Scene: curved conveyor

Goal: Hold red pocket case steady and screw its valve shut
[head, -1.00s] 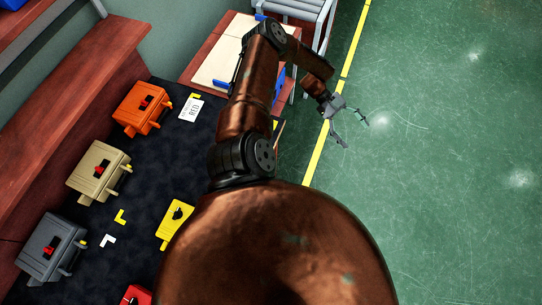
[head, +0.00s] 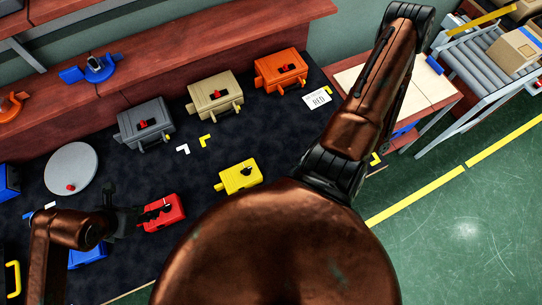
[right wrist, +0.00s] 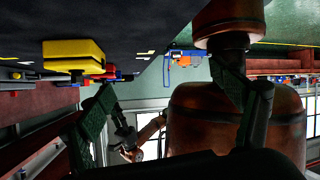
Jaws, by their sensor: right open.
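The red pocket case (head: 174,211) lies on the dark table mat, left of my body in the head view. My left gripper (head: 140,213) is at its left side, its dark fingers reaching to the case. Dark shapes overlap the top of the case, and I cannot tell valve from fingers there, nor whether the fingers grip. My right gripper (right wrist: 165,105) is open and empty in the right wrist view, its green-padded fingers far apart. It is not visible in the head view.
A yellow case (head: 240,177) with a dark knob lies right of the red one. Grey (head: 145,124), tan (head: 215,96) and orange (head: 281,70) cases stand behind. A card reading RED (head: 317,99) lies near the orange one. A round grey plate (head: 71,168) is at left.

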